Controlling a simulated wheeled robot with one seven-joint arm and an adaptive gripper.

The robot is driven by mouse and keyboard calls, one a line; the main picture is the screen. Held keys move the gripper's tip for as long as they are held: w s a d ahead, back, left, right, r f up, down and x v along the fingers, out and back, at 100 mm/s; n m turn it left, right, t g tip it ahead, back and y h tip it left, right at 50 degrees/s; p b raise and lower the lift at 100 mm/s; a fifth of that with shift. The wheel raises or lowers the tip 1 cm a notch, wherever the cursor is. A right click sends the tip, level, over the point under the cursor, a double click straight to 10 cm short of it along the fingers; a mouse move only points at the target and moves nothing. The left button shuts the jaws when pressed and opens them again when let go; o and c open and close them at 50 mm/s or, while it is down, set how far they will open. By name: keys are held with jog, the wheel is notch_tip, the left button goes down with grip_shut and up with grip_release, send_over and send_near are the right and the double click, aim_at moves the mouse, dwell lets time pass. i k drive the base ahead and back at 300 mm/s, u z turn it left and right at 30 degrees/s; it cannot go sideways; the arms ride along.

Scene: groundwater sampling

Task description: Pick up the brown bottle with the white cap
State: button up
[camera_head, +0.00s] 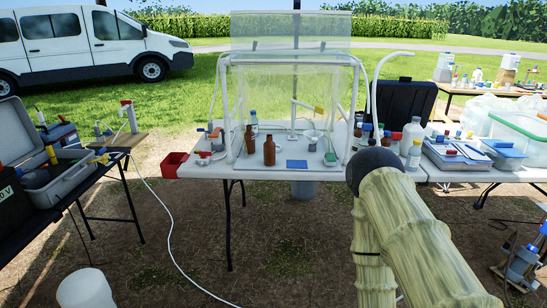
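Brown bottles stand on the white table under the clear tent-like enclosure. One brown bottle (269,151) stands near the table's front. A second brown bottle (249,140) stands just left of it and a little farther back. The front two show no clear white cap at this size, so I cannot tell which bottle is the white-capped one. My sleeved arm bends at the right of the picture and runs down out of the frame. My gripper is not in view.
The clear enclosure (290,60) has a white tube frame around the bottles. White bottles (412,135) stand right. A white bucket (85,290) and a hose lie on the ground. Open dirt lies in front.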

aim_at(269, 148)
jog(key=u, duration=0.7)
jog(key=i, duration=1)
